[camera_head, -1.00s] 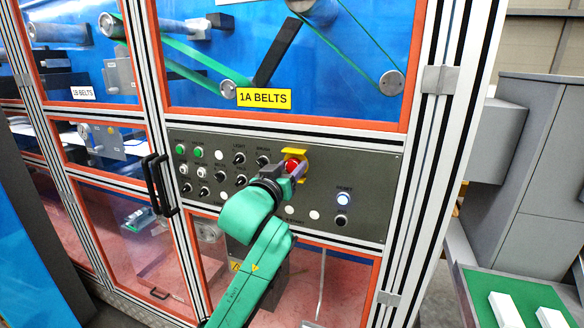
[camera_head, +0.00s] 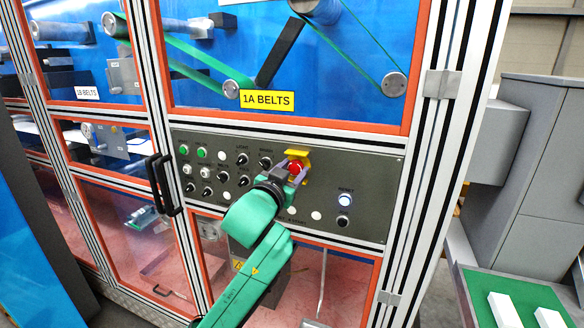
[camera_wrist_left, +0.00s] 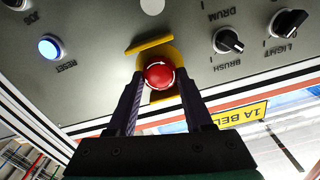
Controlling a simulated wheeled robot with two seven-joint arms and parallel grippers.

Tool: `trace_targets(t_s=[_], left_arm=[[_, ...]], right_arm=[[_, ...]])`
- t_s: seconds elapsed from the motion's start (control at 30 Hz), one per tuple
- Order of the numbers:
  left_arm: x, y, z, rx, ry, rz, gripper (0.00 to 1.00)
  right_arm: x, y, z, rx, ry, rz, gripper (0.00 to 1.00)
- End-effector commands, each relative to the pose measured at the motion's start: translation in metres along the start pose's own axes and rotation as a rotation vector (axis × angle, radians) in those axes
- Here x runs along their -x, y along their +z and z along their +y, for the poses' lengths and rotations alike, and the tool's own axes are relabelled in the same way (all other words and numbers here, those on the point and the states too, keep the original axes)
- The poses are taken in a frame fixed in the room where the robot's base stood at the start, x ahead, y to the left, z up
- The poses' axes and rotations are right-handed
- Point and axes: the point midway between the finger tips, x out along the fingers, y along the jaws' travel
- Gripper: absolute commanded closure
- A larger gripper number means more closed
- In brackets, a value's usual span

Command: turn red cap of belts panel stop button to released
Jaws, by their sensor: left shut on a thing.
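The red cap (camera_head: 295,168) of the stop button sits in a yellow shroud (camera_head: 299,153) on the grey 1A BELTS panel (camera_head: 372,190). In the left wrist view the red cap (camera_wrist_left: 159,75) is round with pale markings, with yellow shroud (camera_wrist_left: 150,44) pieces on two sides. My left gripper (camera_head: 290,174) comes from below and is at the cap. In the left wrist view its two fingers (camera_wrist_left: 160,88) lie on either side of the cap and are shut on it. My right gripper is in neither view.
A lit reset button (camera_head: 345,200) sits right of the stop button, with a dark button below it. Black knobs (camera_head: 243,159) and green buttons (camera_head: 202,153) lie left. Black door handles (camera_head: 160,185) stick out at the panel's left edge.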

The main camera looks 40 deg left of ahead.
Motion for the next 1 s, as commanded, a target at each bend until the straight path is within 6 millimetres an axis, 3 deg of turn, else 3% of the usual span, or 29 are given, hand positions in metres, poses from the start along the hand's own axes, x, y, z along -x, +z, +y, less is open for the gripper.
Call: trace_targets(t_s=[0.33,0.83,0.87,0.93,1.0], left_arm=[[-0.0001,-0.0027,-0.0012,-0.162,-0.004,0.006,1.00],[0.0001,-0.0036,-0.0019,-0.189,-0.007,0.009,1.00],[0.0001,-0.0036,-0.0019,-0.189,-0.007,0.009,0.45],[0.0001,-0.0033,-0.0018,-0.188,-0.006,0.008,0.19],[0.0001,-0.0028,-0.0014,-0.188,-0.005,0.006,0.19]], right_arm=[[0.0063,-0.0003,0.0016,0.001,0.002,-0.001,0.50],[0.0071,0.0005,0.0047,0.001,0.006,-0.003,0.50],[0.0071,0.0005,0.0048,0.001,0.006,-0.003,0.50],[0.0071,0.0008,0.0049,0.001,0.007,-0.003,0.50],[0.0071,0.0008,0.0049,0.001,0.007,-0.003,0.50]])
